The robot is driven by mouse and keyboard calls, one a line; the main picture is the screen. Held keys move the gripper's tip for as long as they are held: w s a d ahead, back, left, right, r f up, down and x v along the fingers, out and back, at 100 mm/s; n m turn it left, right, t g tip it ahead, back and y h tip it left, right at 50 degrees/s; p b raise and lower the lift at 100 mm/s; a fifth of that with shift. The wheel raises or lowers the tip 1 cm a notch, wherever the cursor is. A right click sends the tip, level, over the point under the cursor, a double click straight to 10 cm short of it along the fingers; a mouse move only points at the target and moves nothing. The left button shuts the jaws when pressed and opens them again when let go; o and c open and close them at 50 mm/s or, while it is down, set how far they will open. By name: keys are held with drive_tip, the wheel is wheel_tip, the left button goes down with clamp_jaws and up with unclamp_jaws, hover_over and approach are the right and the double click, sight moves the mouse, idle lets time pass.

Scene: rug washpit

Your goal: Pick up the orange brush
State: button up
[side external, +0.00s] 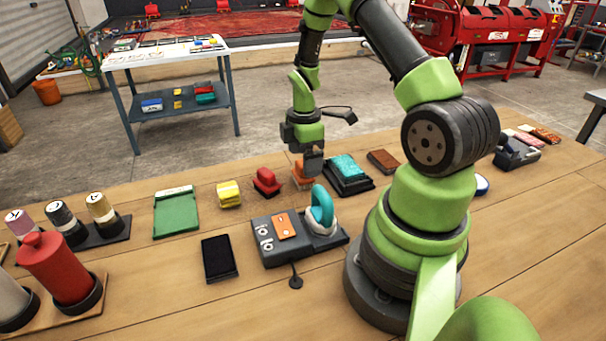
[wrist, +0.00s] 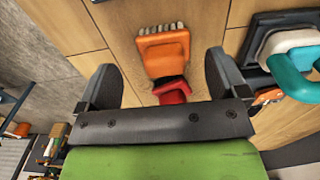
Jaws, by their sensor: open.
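The orange brush (side external: 298,172) lies on the wooden table, partly hidden behind my gripper (side external: 313,160) in the side view. In the wrist view the orange brush (wrist: 163,52) shows a broad orange head with pale bristles at its upper edge. My gripper (wrist: 160,72) is open and empty, its two dark fingers spread to either side of the brush in that view. I cannot tell the exact height of the fingertips above the table. A red object (wrist: 173,91) shows just below the brush, partly hidden by the gripper body.
A red brush (side external: 266,181) and a yellow block (side external: 229,194) stand to the left. A teal brush on a dark base (side external: 347,175) is close on the right. A grey device with a teal handle (side external: 322,208) stands in front. Bare wood lies between them.

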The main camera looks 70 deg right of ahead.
drive_tip(key=f, duration=0.4)
drive_tip(key=shift+a, duration=0.25)
drive_tip(key=c, duration=1)
wheel_tip(320, 180, up, 10)
